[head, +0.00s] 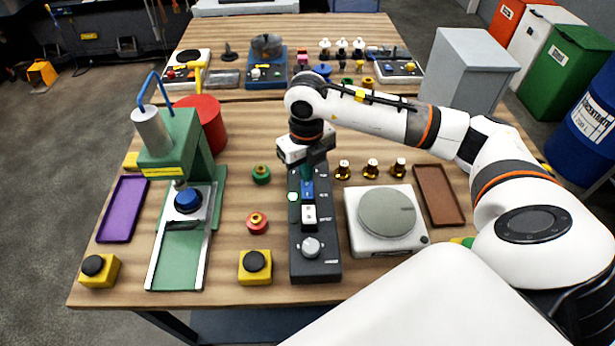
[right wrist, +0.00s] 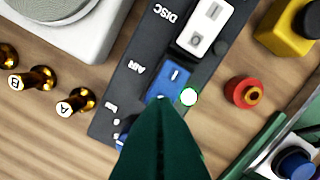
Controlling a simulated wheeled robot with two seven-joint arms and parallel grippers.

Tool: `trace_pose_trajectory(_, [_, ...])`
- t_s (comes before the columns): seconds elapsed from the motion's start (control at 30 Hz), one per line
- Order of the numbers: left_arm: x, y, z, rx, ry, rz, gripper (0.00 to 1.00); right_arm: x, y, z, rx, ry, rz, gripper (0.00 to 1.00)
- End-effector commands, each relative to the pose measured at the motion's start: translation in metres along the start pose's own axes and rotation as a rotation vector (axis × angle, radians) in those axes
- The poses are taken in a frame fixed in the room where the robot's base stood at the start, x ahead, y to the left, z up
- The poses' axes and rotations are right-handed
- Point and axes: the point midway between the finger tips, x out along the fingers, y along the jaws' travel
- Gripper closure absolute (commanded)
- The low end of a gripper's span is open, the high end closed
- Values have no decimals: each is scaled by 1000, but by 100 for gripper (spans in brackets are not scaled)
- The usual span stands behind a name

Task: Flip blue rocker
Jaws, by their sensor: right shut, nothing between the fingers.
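The blue rocker (head: 308,190) sits on the dark control panel (head: 315,268), between the panel's far end and a white rocker (head: 309,215). In the right wrist view the blue rocker (right wrist: 174,79) shows a white mark on its face, and the white rocker (right wrist: 207,25) lies beyond it. My right gripper (head: 307,178) points down over the panel. Its dark green fingers (right wrist: 160,100) are shut and empty, with the tips at the near edge of the blue rocker. I cannot tell whether they touch it. My left gripper is not in view.
A lit round lamp (head: 293,197) is beside the blue rocker, and a grey knob (head: 311,247) is at the panel's near end. A round-plated white device (head: 387,213) and brass posts (head: 371,168) stand right. A green press (head: 172,150) stands left.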

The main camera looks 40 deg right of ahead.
Motion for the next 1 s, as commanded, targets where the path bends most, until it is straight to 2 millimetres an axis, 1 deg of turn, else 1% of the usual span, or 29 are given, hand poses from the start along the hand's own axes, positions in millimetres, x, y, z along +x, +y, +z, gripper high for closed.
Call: trace_pose_trajectory(1.0, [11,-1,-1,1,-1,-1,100,13,0,0,0,0,0,100])
